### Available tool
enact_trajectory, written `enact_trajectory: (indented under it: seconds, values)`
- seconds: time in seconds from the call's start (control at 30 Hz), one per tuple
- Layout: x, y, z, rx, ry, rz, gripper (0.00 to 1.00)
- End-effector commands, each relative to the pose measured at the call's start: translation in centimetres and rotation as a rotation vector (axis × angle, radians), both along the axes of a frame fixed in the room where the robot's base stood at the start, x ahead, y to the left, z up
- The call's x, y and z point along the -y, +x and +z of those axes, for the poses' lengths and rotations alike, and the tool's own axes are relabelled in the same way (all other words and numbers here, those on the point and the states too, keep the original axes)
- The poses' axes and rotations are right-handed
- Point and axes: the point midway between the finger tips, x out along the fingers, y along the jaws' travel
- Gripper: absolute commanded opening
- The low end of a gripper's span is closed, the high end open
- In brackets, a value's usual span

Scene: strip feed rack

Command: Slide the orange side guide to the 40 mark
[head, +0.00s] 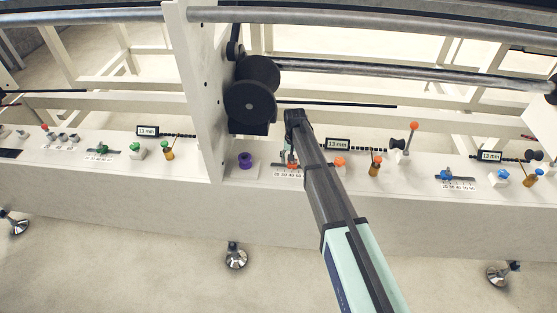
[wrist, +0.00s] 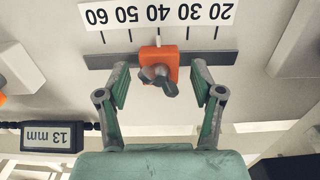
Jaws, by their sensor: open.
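The orange side guide (wrist: 157,64) sits on a dark horizontal rail (wrist: 220,58) in the wrist view, with a dark grey knob (wrist: 155,83) on its front. Its pale pointer lines up, as near as I can tell, with the 40 tick of the upside-down scale (wrist: 160,14). My gripper (wrist: 159,75) is open, with one finger on each side of the guide and a visible gap on both sides. In the head view the guide (head: 294,166) shows small and partly hidden beside my gripper (head: 290,158).
A 13 mm display (wrist: 52,136) stands left in the wrist view. In the head view, a purple knob (head: 245,160) stands left of the guide and an orange knob (head: 339,162) right of it. A black roller (head: 251,90) is above. Green (head: 101,149) and blue (head: 446,176) guides flank this station.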

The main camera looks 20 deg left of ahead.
Motion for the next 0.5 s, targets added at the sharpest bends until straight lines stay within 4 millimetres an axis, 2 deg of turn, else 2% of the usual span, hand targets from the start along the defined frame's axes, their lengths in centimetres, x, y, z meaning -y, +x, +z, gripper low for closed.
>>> enact_trajectory:
  seconds: [0.5]
  values:
    - [0.0, 0.0, 4.8, 0.0, 0.0, 0.0, 0.67]
